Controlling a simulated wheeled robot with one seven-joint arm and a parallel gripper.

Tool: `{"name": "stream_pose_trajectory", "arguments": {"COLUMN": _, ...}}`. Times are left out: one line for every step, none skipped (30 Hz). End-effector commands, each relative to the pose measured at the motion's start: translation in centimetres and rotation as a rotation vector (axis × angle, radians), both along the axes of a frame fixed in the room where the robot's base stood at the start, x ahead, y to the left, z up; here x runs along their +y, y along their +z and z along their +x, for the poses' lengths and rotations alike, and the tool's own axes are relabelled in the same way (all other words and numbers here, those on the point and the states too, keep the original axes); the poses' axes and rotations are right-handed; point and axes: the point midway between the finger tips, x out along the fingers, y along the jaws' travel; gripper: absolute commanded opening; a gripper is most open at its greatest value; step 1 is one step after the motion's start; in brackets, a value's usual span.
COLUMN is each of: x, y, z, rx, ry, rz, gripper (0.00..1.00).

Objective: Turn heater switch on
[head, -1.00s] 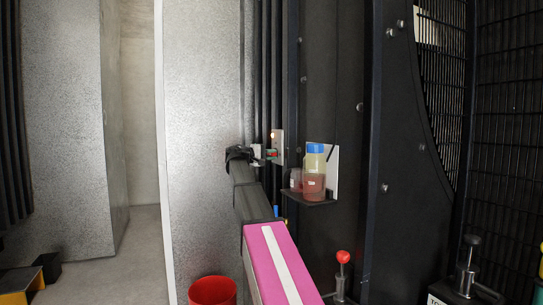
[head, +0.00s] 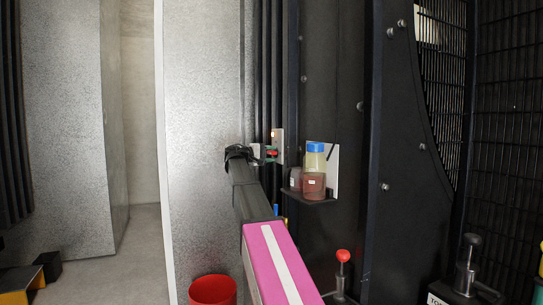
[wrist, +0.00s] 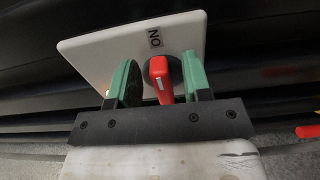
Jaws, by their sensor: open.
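The heater switch has a red handle (wrist: 160,80) on a white plate (wrist: 95,52). An ON label (wrist: 154,37), upside down in the wrist view, is on the plate beyond the handle. The handle points down towards the wrist camera, tilted slightly. My gripper (wrist: 159,60) is open, with one green finger on each side of the handle and gaps visible on both sides. In the head view the plate (head: 279,140) is on the dark panel, and my gripper (head: 266,153) is at its lower part, small and partly hidden by my arm.
A shelf (head: 312,197) with a blue-capped bottle (head: 314,175) is just right of the plate. A red-knobbed lever (head: 343,257) stands lower right, and a red bucket (head: 213,291) is on the floor. A pale wall panel (head: 203,120) is to the left.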

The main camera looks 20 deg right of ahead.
Motion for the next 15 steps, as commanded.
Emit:
{"name": "stream_pose_trajectory", "arguments": {"x": 0.5, "y": 0.0, "z": 0.0, "rx": 0.0, "ry": 0.001, "rz": 0.0, "gripper": 0.45}}
{"name": "stream_pose_trajectory", "arguments": {"x": 0.9, "y": 0.0, "z": 0.0, "rx": 0.0, "ry": 0.001, "rz": 0.0, "gripper": 0.45}}
{"name": "stream_pose_trajectory", "arguments": {"x": 1.5, "y": 0.0, "z": -0.1, "rx": 0.0, "ry": 0.002, "rz": 0.0, "gripper": 0.45}}
{"name": "stream_pose_trajectory", "arguments": {"x": 2.0, "y": 0.0, "z": -0.1, "rx": 0.0, "ry": 0.002, "rz": 0.0, "gripper": 0.45}}
{"name": "stream_pose_trajectory", "arguments": {"x": 2.5, "y": 0.0, "z": -0.1, "rx": 0.0, "ry": 0.003, "rz": 0.0, "gripper": 0.45}}
{"name": "stream_pose_trajectory", "arguments": {"x": 3.3, "y": 0.0, "z": -0.1, "rx": 0.0, "ry": 0.003, "rz": 0.0, "gripper": 0.45}}
{"name": "stream_pose_trajectory", "arguments": {"x": 3.9, "y": 0.0, "z": -0.1, "rx": 0.0, "ry": 0.002, "rz": 0.001, "gripper": 0.45}}
{"name": "stream_pose_trajectory", "arguments": {"x": 4.5, "y": 0.0, "z": -0.2, "rx": 0.0, "ry": 0.003, "rz": 0.001, "gripper": 0.45}}
{"name": "stream_pose_trajectory", "arguments": {"x": 5.3, "y": 0.0, "z": -0.2, "rx": 0.0, "ry": 0.003, "rz": 0.001, "gripper": 0.45}}
{"name": "stream_pose_trajectory", "arguments": {"x": 5.8, "y": 0.0, "z": -0.2, "rx": 0.0, "ry": 0.003, "rz": 0.001, "gripper": 0.45}}
{"name": "stream_pose_trajectory", "arguments": {"x": 6.4, "y": 0.0, "z": -0.2, "rx": 0.0, "ry": 0.002, "rz": 0.001, "gripper": 0.45}}
{"name": "stream_pose_trajectory", "arguments": {"x": 7.1, "y": 0.0, "z": -0.2, "rx": 0.0, "ry": 0.002, "rz": 0.001, "gripper": 0.45}}
{"name": "stream_pose_trajectory", "arguments": {"x": 7.6, "y": 0.0, "z": -0.3, "rx": 0.0, "ry": 0.003, "rz": 0.0, "gripper": 0.45}}
{"name": "stream_pose_trajectory", "arguments": {"x": 8.0, "y": 0.0, "z": -0.3, "rx": 0.0, "ry": 0.002, "rz": 0.0, "gripper": 0.45}}
{"name": "stream_pose_trajectory", "arguments": {"x": 8.5, "y": 0.0, "z": -0.3, "rx": 0.0, "ry": 0.002, "rz": 0.0, "gripper": 0.45}}
